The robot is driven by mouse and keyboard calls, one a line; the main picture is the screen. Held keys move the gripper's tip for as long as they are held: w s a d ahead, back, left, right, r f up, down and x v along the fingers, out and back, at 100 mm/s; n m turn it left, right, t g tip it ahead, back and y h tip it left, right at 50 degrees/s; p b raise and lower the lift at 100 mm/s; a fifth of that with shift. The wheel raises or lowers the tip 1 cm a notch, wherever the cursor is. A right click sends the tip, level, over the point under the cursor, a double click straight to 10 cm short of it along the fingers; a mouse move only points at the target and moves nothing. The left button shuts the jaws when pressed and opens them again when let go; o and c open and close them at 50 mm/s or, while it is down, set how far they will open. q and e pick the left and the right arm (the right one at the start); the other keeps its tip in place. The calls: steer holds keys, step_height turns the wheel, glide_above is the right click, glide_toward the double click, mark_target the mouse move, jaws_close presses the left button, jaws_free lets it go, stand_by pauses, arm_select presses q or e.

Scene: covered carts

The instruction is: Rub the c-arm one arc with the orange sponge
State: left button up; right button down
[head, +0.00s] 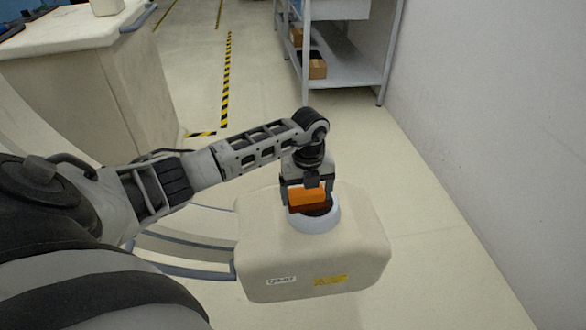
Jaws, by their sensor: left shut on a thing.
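The orange sponge (307,199) is held in my left gripper (305,188), which is shut on it and points down. The sponge is over the pale ring and dark disc on top of a cream, rounded box-shaped housing (315,262), which looks like part of the c-arm. Whether the sponge touches the surface is hard to tell. Curved grey and cream bands (185,252) run left from the housing and pass behind my left arm. My right gripper is not in view.
A cream covered cart (100,80) stands at the upper left. A metal shelf (345,70) with cardboard boxes (317,67) stands at the back, beside a white wall (480,130) on the right. Open floor with yellow-black tape (227,80) lies between cart and shelf.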

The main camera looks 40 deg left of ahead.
mark_target(297, 191)
arm_select(q)
steer(key=shift+s+a, duration=0.55)
steer(key=shift+s, duration=0.05)
steer(key=shift+s+a+r+p, duration=0.1)
steer(key=shift+r+p, duration=0.3)
steer(key=shift+r, duration=0.25)
steer(key=shift+s+a+r+p, duration=0.1)
steer(key=shift+r+p, duration=0.3)
steer(key=shift+r, duration=0.2)
steer(key=shift+w+d+r+p, duration=0.1)
steer(key=shift+r+p, duration=0.6)
steer(key=shift+r, duration=0.05)
step_height(297, 191, up, 2)
steer(key=shift+r+p, duration=0.1)
steer(key=shift+p, duration=0.9)
steer(key=shift+r+p, duration=0.8)
steer(key=shift+r, duration=0.15)
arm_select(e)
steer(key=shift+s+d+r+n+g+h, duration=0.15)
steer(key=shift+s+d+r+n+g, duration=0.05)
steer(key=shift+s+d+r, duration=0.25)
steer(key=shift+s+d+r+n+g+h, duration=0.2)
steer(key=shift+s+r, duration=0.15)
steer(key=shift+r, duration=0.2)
arm_select(q)
steer(key=shift+r, duration=0.1)
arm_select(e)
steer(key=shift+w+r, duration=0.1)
